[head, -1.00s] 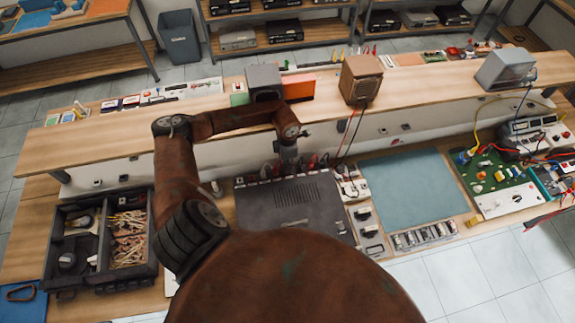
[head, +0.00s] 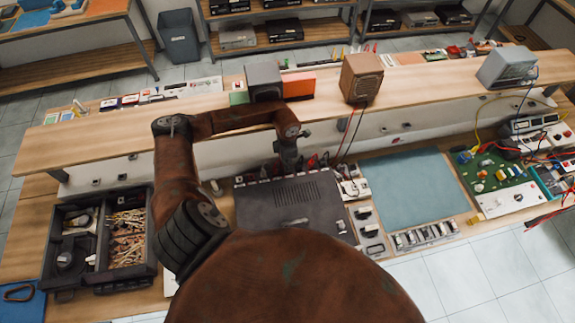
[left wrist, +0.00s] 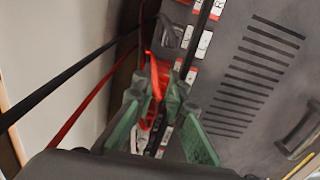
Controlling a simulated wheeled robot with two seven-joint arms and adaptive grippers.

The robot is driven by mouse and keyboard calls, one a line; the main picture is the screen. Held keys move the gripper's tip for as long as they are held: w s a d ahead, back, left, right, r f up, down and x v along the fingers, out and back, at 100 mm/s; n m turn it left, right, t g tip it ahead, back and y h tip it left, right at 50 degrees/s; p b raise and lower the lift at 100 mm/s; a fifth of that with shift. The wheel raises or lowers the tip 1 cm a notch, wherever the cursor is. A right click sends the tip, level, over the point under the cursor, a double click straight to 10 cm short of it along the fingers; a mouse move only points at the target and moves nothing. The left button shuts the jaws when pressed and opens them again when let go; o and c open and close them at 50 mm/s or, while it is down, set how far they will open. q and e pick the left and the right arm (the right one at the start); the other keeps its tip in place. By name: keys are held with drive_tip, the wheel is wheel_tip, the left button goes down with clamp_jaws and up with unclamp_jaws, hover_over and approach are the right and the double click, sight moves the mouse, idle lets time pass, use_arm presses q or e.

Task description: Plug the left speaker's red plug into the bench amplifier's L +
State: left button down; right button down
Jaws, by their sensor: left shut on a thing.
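The bench amplifier (head: 270,212) is a dark grey box with a slotted top, lying on the lower bench. In the left wrist view its vented top (left wrist: 250,85) fills the right side, with white and red labels along the connector edge. My left gripper (left wrist: 157,92), with green fingers, is shut on the red plug (left wrist: 155,72) beside that edge. The fingers partly hide the plug, and I cannot tell whether it touches a socket. In the head view my left gripper (head: 288,162) is over the amplifier's back edge. My right gripper is not in view.
A wooden speaker (head: 361,78) stands on the raised shelf, with red and black cables (head: 350,130) hanging down. Other plugs crowd the amplifier's back edge. A dark organiser tray (head: 100,240) lies left.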

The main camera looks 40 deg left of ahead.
use_arm(q)
drive_tip(key=shift+f, duration=0.25)
idle(0.8)
drive_tip(key=shift+f+b, duration=0.15)
drive_tip(key=shift+b, duration=0.45)
idle(0.9)
drive_tip(key=shift+f+b, duration=0.1)
drive_tip(key=shift+b, duration=0.25)
idle(1.2)
drive_tip(key=c, duration=1.9)
unclamp_jaws()
